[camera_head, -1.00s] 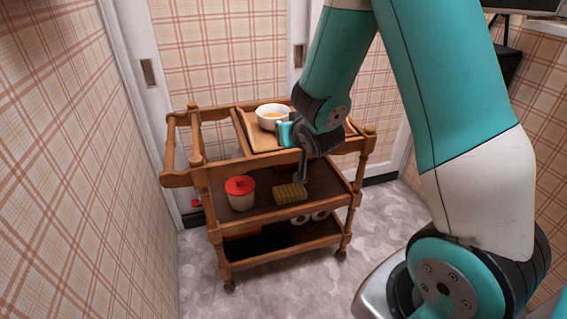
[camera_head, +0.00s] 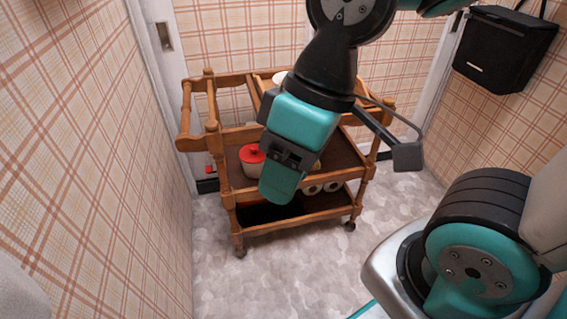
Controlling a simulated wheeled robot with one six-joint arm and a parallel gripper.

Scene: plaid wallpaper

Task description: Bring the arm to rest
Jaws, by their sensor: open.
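My gripper (camera_head: 279,182) hangs pointing down in the middle of the head view, in front of the wooden trolley (camera_head: 232,136). Its teal and black body covers part of the trolley's top and middle shelves. The jaws are open, and I see nothing held between them. My arm comes in from the top and is bent, with its teal and white links at the right edge.
On the trolley, a white bowl (camera_head: 279,77) is mostly hidden behind my gripper. A red-lidded pot (camera_head: 251,157) stands on the middle shelf, and white rolls (camera_head: 331,186) lie on the bottom shelf. A black box (camera_head: 505,48) hangs at right. Grey floor (camera_head: 300,270) is clear in front.

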